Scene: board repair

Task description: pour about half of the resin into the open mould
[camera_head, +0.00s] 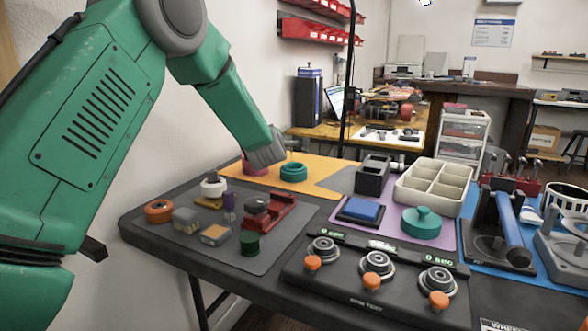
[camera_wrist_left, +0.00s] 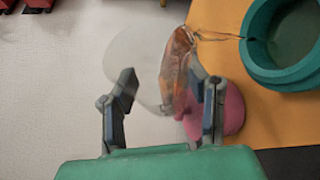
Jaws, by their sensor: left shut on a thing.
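In the left wrist view my left gripper (camera_wrist_left: 165,92) is shut on a clear cup (camera_wrist_left: 135,58), which looks tilted toward the mould. Amber resin (camera_wrist_left: 178,65) shows along the cup's right side. A thin dark strand runs from there to the teal round open mould (camera_wrist_left: 258,68) on the right; I cannot tell if it is flowing resin. In the head view the mould (camera_head: 293,173) sits on the yellow-orange mat, just right of my left gripper (camera_head: 267,155). The cup cannot be made out there. My right gripper is not in view.
A pink object (camera_wrist_left: 232,108) sits beside the gripper's right finger, on the mat (camera_head: 330,172). A grey mat (camera_head: 190,258) with several small parts lies nearer.

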